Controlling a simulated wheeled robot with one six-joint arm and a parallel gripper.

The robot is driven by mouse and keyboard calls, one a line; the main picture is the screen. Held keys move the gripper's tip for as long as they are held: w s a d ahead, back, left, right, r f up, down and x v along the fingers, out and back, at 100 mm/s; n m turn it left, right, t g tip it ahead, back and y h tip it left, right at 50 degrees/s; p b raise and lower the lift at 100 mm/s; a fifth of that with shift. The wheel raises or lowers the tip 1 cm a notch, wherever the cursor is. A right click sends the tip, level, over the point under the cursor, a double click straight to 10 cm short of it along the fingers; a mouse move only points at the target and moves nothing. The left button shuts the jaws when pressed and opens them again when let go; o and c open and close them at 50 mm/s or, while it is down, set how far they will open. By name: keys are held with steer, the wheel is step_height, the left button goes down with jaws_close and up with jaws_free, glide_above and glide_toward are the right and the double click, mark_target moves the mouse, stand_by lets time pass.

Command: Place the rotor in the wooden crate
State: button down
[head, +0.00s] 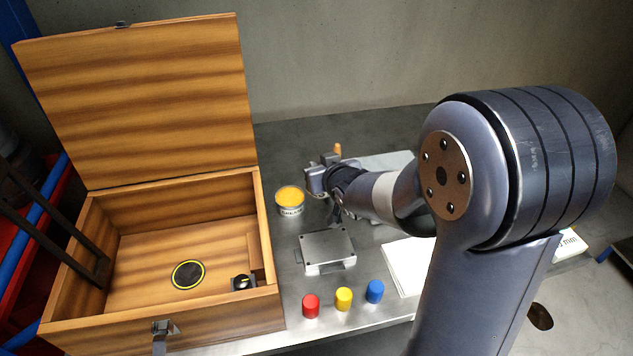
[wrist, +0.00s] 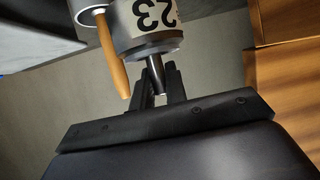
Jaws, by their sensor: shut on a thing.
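The rotor (wrist: 150,38) shows in the wrist view as a grey cylinder with a white label reading "23", upside down, and a dark shaft. My gripper (wrist: 163,88) is shut on this shaft. In the head view my gripper (head: 328,186) is over the bench, right of the crate; the rotor is hard to make out there. The wooden crate (head: 268,255) stands open at the left, its lid (head: 140,100) tilted up behind it. On its floor lies a black disc with a yellow ring (head: 187,274). A small dark knob-like thing (head: 243,283) sits in its front right corner.
A grease tin (head: 290,200) stands between crate and gripper. A grey metal block (head: 327,250) and red (head: 310,305), yellow (head: 344,298) and blue (head: 375,291) cylinders stand nearer the front. A wooden handle (wrist: 112,60) is close beside the rotor. White sheets (head: 405,266) lie right.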

steer(key=shift+f, duration=4.75)
steer(key=shift+f, duration=0.1)
steer(key=c, duration=1.9)
jaws_free()
steer(key=shift+f+b, duration=0.15)
steer(key=shift+b, duration=0.2)
steer(key=o, duration=0.5)
steer(key=shift+c, duration=0.2)
